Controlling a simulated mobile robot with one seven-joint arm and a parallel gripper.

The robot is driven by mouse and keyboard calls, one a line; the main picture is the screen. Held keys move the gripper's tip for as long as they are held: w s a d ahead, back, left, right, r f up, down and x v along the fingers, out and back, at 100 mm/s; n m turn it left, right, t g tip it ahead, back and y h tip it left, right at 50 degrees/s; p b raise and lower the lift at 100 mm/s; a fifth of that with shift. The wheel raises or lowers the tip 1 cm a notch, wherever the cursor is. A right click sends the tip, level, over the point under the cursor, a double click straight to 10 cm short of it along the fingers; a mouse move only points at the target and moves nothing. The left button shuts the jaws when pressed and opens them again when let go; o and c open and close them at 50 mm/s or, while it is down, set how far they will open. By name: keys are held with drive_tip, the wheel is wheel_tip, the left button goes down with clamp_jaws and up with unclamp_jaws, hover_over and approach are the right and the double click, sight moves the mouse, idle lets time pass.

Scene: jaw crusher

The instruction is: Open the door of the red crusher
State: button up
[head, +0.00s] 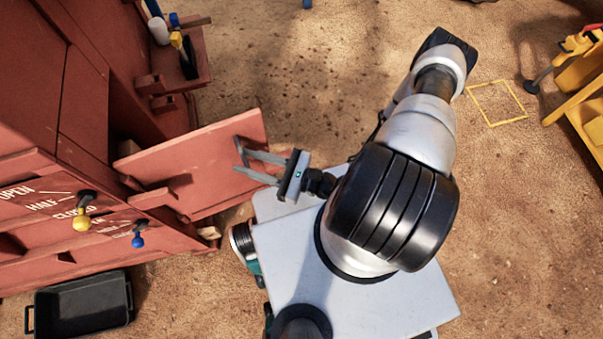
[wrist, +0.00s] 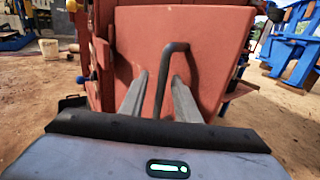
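The red crusher (head: 40,90) stands at the left of the head view. Its red door (head: 205,160) is a flat panel that sticks out from the body at an angle, so it stands open to some degree. The door also fills the middle of the wrist view (wrist: 220,40). A dark bent bar handle (wrist: 167,75) is on the door's face. My gripper (head: 240,156) is at the handle, with its two fingers apart. In the wrist view, the handle's bar shows between the fingers (wrist: 158,95), with gaps on both sides. Whether a finger touches the handle is unclear.
A yellow-knobbed lever (head: 82,215) and a blue-knobbed lever (head: 138,238) are on the crusher's front. A black bin (head: 85,305) lies on the ground below. A red shelf (head: 185,70) holds bottles and tools.

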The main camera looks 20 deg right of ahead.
drive_tip(key=v, duration=1.6)
drive_tip(key=shift+d+r, duration=0.1)
drive_tip(key=w+r+n+g+h+p, duration=0.1)
drive_tip(key=r+n, duration=0.7)
drive_tip(key=r, duration=0.9)
drive_tip(key=w+d+r+n+g+h+p, duration=0.1)
drive_tip(key=r+n+h+p, duration=0.5)
drive_tip(key=r, duration=1)
drive_tip(key=w+r+n+g+h+p, duration=0.3)
drive_tip(key=r+n+h, duration=0.4)
drive_tip(key=r+n, duration=0.4)
wheel_tip(320, 180, up, 7)
drive_tip(key=shift+w+d+f+p, duration=0.25)
drive_tip(key=shift+w+p, duration=0.1)
drive_tip(key=shift+w, duration=0.55)
